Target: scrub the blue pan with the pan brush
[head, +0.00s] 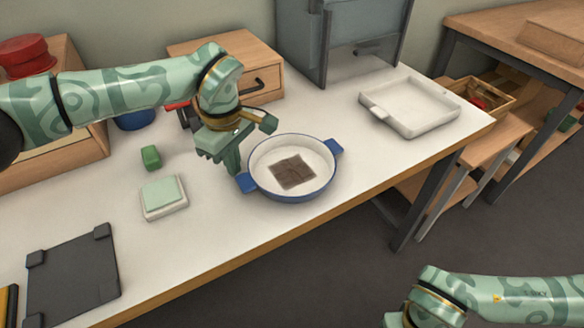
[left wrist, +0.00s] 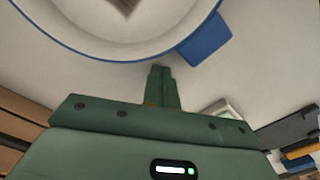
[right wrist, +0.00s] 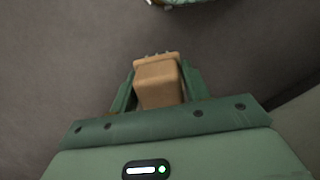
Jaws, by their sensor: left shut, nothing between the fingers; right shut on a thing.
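The blue pan (head: 292,198) stands on the white table, with a pale inside and two blue handles. A square dark brown patch (head: 293,173) lies on its floor. My left gripper (head: 232,168) is shut and empty, pointing down just beside the pan's left handle. In the left wrist view its closed fingers (left wrist: 161,72) are near the pan's rim (left wrist: 120,52) and blue handle (left wrist: 205,40); I cannot tell whether they touch. My right gripper (right wrist: 158,85) is shut on the pan brush (right wrist: 157,82), a light wooden block with short bristles showing, held over the grey floor.
A green sponge-like block on a white dish (head: 163,197) and a small green block (head: 151,157) lie left of the pan. A white tray (head: 410,107) is at the right. A dark flat board (head: 72,277) lies front left. A wooden drawer box (head: 270,75) stands behind.

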